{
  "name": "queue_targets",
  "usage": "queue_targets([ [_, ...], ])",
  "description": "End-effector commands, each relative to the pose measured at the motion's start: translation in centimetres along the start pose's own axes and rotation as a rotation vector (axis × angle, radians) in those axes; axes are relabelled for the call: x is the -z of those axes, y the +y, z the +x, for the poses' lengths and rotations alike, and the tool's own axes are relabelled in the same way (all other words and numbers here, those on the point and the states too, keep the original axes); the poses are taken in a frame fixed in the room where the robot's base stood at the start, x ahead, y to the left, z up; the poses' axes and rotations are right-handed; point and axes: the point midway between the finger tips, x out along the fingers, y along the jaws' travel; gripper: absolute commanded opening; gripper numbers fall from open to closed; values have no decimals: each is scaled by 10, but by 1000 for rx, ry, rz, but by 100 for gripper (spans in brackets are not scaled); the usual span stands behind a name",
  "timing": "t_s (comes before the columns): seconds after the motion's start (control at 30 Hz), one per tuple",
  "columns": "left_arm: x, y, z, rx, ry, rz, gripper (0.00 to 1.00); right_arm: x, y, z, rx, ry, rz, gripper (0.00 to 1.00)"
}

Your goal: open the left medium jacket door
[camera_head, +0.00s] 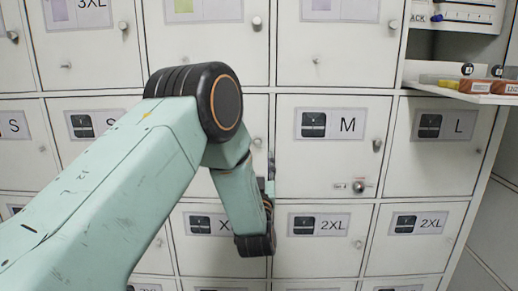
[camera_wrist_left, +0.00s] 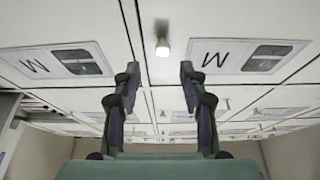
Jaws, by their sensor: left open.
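The left medium jacket door (camera_head: 257,112) is mostly hidden behind my left arm in the head view; only its right part shows, with a small knob (camera_head: 257,142). In the left wrist view, which looks upside down, its M label (camera_wrist_left: 245,58) is on the right and its knob (camera_wrist_left: 162,47) sticks out near the seam. My left gripper (camera_head: 270,180) is in front of the lockers near this door's right edge. Its two fingers (camera_wrist_left: 160,74) are apart and empty, with the knob seen beyond and between the tips. The door looks closed. My right gripper is in neither view.
An open shelf (camera_head: 470,97) with small items juts out at the upper right.

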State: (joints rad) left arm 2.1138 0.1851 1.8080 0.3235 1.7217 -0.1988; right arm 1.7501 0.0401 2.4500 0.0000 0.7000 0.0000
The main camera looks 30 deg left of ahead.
Motion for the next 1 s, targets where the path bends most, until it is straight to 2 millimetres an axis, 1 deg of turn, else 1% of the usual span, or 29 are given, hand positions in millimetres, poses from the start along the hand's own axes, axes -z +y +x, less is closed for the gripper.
queue_targets([
  [0.2,-2,-5,35,6,0,-1,43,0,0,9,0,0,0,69],
  [0.3,-2,-5,48,6,0,1,43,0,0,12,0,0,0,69],
  [0.43,-2,-4,60,3,-3,0,43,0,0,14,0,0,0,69],
  [0.6,-1,-3,65,1,-4,1,43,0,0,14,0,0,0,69],
  [0.8,-1,0,65,-2,-5,0,42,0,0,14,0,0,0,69],
  [1.0,-1,0,65,-2,-5,0,25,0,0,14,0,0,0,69],
])
